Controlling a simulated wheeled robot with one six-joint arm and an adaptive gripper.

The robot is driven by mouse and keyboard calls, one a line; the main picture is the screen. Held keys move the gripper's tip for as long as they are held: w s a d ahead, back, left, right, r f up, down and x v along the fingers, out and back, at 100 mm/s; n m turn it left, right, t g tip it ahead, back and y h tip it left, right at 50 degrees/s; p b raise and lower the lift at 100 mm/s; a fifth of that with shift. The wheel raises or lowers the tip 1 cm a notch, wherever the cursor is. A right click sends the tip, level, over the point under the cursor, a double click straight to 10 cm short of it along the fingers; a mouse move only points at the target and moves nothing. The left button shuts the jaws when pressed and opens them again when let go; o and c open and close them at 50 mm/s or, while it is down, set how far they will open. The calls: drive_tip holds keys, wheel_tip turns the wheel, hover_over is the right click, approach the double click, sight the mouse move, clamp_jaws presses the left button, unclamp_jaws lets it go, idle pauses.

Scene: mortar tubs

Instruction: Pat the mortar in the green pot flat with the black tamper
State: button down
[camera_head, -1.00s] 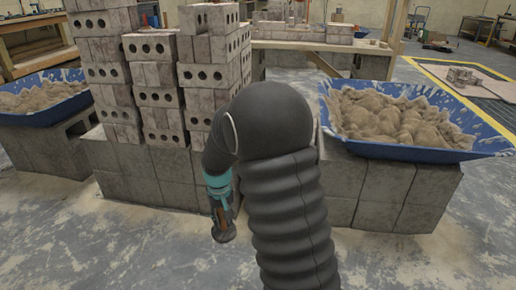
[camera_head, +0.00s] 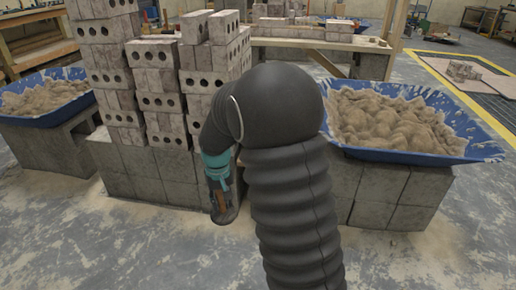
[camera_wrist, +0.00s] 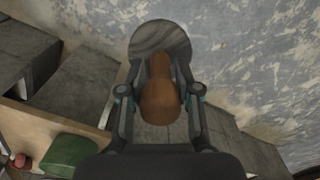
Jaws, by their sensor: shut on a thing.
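My gripper (camera_wrist: 160,98) is shut on the brown handle (camera_wrist: 159,92) of a tamper. The tamper's round, dark grey head (camera_wrist: 160,39) shows beyond the fingers in the wrist view. In the head view my gripper (camera_head: 221,190) hangs low in front of the grey block base, with the tamper (camera_head: 224,209) pointing down above the floor. A dark green object (camera_wrist: 68,152), perhaps the green pot, shows at the lower left of the wrist view, partly cut off. I cannot see mortar in it. No green pot shows in the head view.
Blue tubs of mortar stand on grey blocks at right (camera_head: 398,156) and left (camera_head: 40,120). Stacked bricks (camera_head: 155,75) stand on the block base (camera_head: 150,175) behind my gripper. A wooden table (camera_head: 320,44) is behind. The front floor is clear at left.

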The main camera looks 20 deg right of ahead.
wheel_tip(320, 180, up, 9)
drive_tip(key=p, duration=0.6)
drive_tip(key=shift+s+a, duration=0.1)
drive_tip(key=shift+s, duration=0.05)
drive_tip(key=shift+s+r, duration=0.1)
drive_tip(key=shift+r, duration=1.45)
drive_tip(key=shift+f, duration=0.15)
wheel_tip(320, 180, down, 23)
drive_tip(key=w+b, duration=0.1)
drive_tip(key=b, duration=1.4)
drive_tip(key=shift+d+f, duration=0.15)
drive_tip(key=shift+d, duration=0.1)
